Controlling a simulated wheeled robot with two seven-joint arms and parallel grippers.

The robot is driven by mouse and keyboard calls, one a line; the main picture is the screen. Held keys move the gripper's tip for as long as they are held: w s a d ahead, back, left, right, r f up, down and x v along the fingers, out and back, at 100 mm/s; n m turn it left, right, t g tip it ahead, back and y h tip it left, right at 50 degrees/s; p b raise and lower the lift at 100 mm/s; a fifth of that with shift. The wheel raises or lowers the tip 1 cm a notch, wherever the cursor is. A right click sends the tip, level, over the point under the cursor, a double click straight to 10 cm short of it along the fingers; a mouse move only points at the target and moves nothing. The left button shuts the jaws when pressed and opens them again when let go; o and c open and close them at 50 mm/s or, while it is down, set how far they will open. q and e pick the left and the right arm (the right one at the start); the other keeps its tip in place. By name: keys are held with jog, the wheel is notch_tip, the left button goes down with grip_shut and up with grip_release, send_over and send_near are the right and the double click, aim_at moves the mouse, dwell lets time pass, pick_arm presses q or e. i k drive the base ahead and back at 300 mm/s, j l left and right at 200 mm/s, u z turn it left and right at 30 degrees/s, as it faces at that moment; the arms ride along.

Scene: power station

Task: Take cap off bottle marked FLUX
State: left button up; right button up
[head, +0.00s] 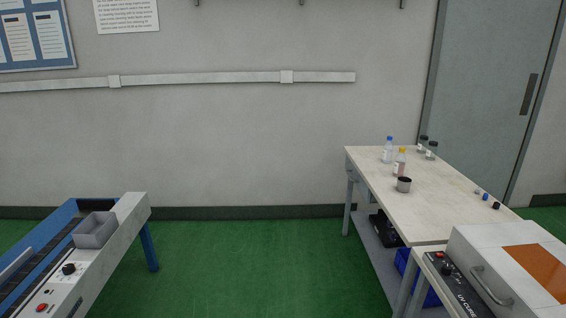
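Several small capped bottles stand upright on the pale table at the right in the head view. One clear bottle has a blue cap (388,148). One bottle with reddish-brown contents has a yellow cap (401,161). Two bottles with black caps, one in front (432,150) and one behind (423,144), stand near the back edge. The labels are too small to read, so I cannot tell which bottle is marked FLUX. Neither of my grippers is in view.
The table (430,205) also holds a metal cup (404,185) and several loose small caps (485,196). A UV cure box (500,265) stands in front of it. A conveyor (110,230) with a grey tray (95,232) is at left. Green floor between is clear.

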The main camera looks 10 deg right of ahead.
aim_at(400, 161)
jog(key=i, duration=0.7)
jog(key=i+z, duration=0.15)
jog(key=i, duration=0.6)
jog(key=i+j, duration=0.2)
jog(key=i, duration=0.5)
